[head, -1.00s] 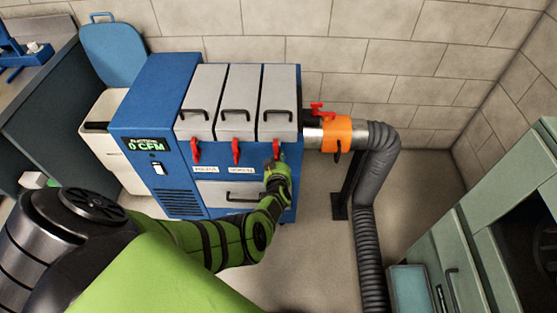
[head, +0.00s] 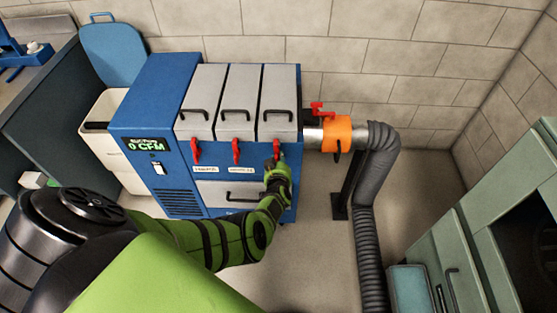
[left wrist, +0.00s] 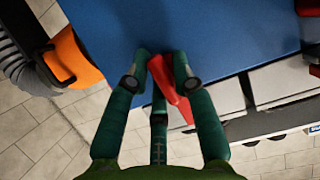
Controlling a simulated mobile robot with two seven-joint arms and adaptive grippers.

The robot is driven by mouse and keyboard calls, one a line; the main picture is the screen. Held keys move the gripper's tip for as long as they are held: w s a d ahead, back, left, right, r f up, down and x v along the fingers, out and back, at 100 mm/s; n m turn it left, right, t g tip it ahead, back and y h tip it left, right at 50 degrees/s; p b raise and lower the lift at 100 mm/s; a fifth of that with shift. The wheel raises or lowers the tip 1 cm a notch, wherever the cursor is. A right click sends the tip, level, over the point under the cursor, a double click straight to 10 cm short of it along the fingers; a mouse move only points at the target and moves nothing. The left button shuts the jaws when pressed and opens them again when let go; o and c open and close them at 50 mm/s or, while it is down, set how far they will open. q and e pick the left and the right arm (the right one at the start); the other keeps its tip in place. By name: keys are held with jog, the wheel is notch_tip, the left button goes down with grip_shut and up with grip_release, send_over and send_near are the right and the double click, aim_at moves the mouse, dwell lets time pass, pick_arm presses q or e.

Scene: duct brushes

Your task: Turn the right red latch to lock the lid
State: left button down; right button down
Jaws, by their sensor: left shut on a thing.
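A blue machine (head: 155,95) has three grey lids side by side on top, each with a black handle and a red latch below it on the front. The right lid (head: 278,88) lies flat like the others. The right red latch (head: 276,148) hangs at its front edge, partly hidden by my left gripper (head: 278,168). In the left wrist view the red latch (left wrist: 172,88) sits between the green fingers of my left gripper (left wrist: 161,72), which is shut on it. The left latch (head: 195,152) and middle latch (head: 235,150) point downward. My right gripper is not in view.
An orange collar (head: 337,134) with a red lever and a grey hose (head: 372,210) stand right of the machine. A drawer handle (head: 242,198) is below the latches.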

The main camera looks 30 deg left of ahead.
pick_arm(q)
jog(key=shift+f, duration=0.1)
dwell(0.3)
jog(key=c, duration=1.1)
grip_release()
jog(key=shift+c, duration=0.2)
jog(key=shift+s+d, duration=0.1)
